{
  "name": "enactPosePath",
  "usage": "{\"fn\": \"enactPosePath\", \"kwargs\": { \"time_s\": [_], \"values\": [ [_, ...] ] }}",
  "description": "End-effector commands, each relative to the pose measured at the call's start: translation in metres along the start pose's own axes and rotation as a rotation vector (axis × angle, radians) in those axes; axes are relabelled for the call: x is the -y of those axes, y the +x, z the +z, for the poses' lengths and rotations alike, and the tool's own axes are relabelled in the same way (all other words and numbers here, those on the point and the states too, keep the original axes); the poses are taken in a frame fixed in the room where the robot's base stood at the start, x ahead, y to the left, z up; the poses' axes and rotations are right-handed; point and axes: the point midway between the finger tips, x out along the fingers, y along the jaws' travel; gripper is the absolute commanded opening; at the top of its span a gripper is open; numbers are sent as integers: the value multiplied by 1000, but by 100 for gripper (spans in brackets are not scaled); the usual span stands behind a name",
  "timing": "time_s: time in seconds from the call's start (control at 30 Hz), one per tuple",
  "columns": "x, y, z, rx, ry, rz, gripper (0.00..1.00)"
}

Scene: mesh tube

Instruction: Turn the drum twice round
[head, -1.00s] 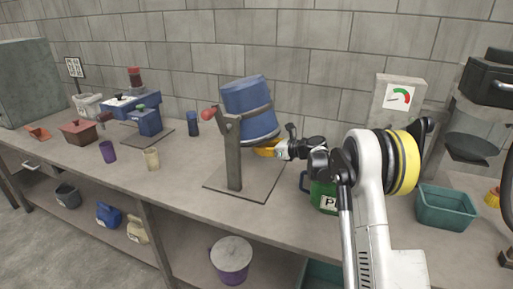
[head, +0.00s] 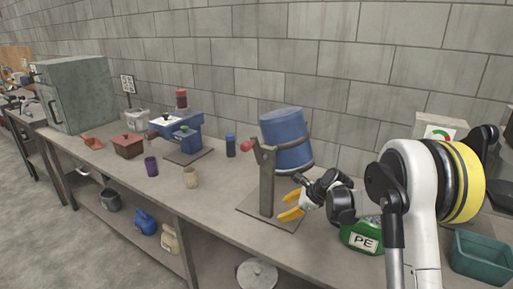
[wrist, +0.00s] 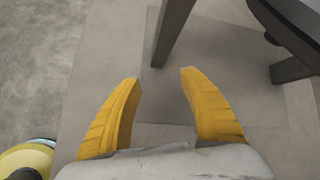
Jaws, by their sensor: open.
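The drum (head: 287,139) is a blue tub held tilted in a grey stand (head: 266,185) with a red knob (head: 247,146) on its left side. The stand rises from a flat grey base plate (head: 257,212) on the bench. My gripper (head: 284,204) is open and empty, low and in front of the drum, to the right of the stand's post. In the wrist view its yellow fingers (wrist: 160,75) are spread over the base plate, with grey stand parts beyond them. The wrist view shows little of the drum.
A green container marked PE (head: 362,238) stands right of the stand, close to my arm. A teal bin (head: 482,262) is at the far right. The bench front left of the stand is clear.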

Motion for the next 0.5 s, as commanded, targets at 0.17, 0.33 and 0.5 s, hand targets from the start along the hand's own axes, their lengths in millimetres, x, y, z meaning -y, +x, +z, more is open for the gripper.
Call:
{"fn": "enactPosePath", "kwargs": {
  "time_s": [0.17, 0.33, 0.5],
  "values": [
    [-58, 20, 17, -383, -399, 107, 49],
    [-75, -3, 45, -760, -818, 123, 49],
    [-70, -55, 120, -1136, -1237, 31, 49]
  ]
}}
